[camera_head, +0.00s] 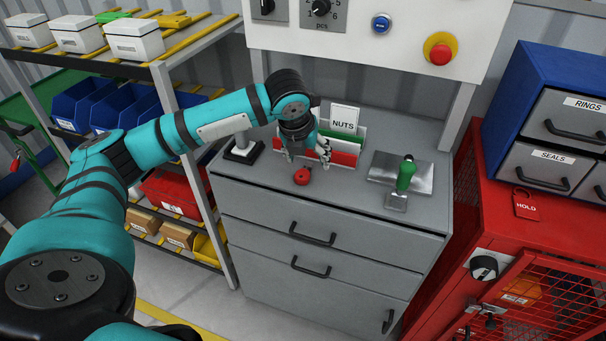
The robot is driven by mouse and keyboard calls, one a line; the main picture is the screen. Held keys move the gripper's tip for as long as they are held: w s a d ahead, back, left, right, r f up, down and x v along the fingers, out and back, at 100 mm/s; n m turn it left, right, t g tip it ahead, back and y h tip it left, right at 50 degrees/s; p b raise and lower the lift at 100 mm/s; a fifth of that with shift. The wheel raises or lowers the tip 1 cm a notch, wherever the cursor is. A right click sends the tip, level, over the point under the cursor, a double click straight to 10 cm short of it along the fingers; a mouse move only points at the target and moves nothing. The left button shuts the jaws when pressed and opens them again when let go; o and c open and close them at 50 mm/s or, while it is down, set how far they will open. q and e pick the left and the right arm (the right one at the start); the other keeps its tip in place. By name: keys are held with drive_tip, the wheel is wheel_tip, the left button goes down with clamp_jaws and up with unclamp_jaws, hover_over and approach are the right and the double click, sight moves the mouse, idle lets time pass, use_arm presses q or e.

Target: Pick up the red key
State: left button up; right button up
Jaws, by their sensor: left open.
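A small red rounded object (302,176) lies on the grey cabinet top, near its front edge. It is the only loose red piece there and may be the red key, but its shape is too small to make out fully. My left gripper (306,157) points down just behind and above it. Its fingers are apart, with nothing visible between them. Whether a fingertip touches the red object I cannot tell. My right gripper is not in view.
Behind the gripper stands a file holder with red, white and green dividers and a NUTS card (344,120). A red cabinet (480,215) stands right, a bin shelf (160,80) left.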

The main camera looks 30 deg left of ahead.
use_arm(q)
wheel_tip(320, 180, up, 4)
drive_tip(key=a+m, duration=0.2)
drive_tip(key=a, duration=0.1)
drive_tip(key=p, duration=0.2)
hover_over(302, 174)
drive_tip(key=s+d, duration=0.1)
drive_tip(key=s, duration=0.1)
wheel_tip(302, 174, down, 11)
drive_tip(key=shift+f, duration=0.1)
drive_tip(key=shift+a+p+x, duration=0.15)
drive_tip(key=shift+p+x, duration=0.05)
drive_tip(key=shift+x, duration=1.15)
drive_tip(key=shift+a+p+x, duration=0.15)
drive_tip(key=shift+x, duration=1.2)
drive_tip(key=shift+s, duration=0.15)
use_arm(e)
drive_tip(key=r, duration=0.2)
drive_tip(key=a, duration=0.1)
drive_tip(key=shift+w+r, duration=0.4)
use_arm(q)
drive_tip(key=shift+c, duration=0.4)
drive_tip(key=c, duration=1.2)
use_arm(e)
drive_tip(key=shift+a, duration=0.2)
